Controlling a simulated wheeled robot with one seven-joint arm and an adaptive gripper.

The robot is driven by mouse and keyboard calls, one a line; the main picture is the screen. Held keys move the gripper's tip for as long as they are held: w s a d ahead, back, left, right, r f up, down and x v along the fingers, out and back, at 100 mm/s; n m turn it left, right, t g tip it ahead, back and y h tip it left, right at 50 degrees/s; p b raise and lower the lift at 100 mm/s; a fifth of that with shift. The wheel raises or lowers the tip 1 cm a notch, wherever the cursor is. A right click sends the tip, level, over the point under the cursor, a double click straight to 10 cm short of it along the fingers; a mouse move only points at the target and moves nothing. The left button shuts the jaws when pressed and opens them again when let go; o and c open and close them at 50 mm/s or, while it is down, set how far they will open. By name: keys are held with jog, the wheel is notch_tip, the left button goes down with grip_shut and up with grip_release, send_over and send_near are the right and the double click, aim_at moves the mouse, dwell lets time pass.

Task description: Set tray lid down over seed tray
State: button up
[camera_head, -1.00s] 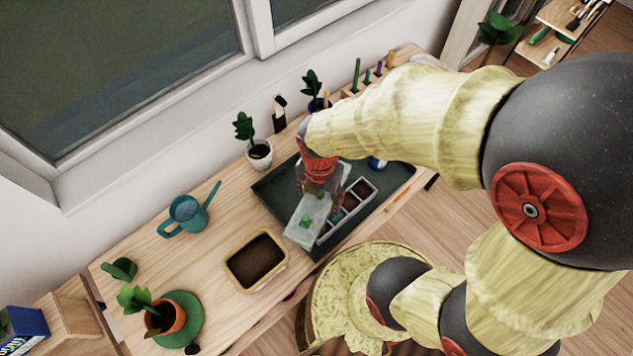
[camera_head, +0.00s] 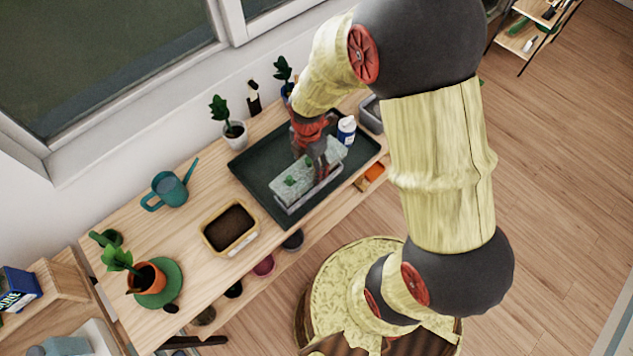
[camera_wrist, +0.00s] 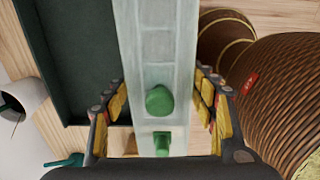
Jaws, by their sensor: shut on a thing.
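The tray lid (camera_head: 291,182) is a long, pale, translucent cover with green knobs. In the wrist view the lid (camera_wrist: 158,45) runs lengthwise between the yellow-padded fingers of my gripper (camera_wrist: 157,84). In the head view my gripper (camera_head: 315,160) points down, shut on the lid. The seed tray (camera_head: 312,194) is a narrow grey tray; its near wall shows just below the lid's front edge. The lid lies over or just above it, roughly lined up lengthwise. I cannot tell whether they touch. The seed tray's compartments are hidden by the lid.
A dark green shallow tray (camera_head: 254,166) lies under this work on the wooden bench. A white-and-blue bottle (camera_head: 346,131) stands close to the right. A soil-filled box (camera_head: 228,228), watering can (camera_head: 168,190) and potted plant (camera_head: 233,129) stand to the left.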

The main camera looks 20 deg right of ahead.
jog(key=shift+w+f, duration=0.2)
jog(key=shift+s+f+b, duration=0.1)
jog(key=shift+f+b, duration=1.25)
jog(key=shift+f, duration=0.05)
jog(key=shift+f+b, duration=0.3)
jog(key=shift+f, duration=0.35)
jog(key=shift+f, duration=0.75)
dwell(1.1)
jog(key=o, duration=1.3)
notch_tip(320, 180, up, 12)
jog(key=shift+r, duration=0.1)
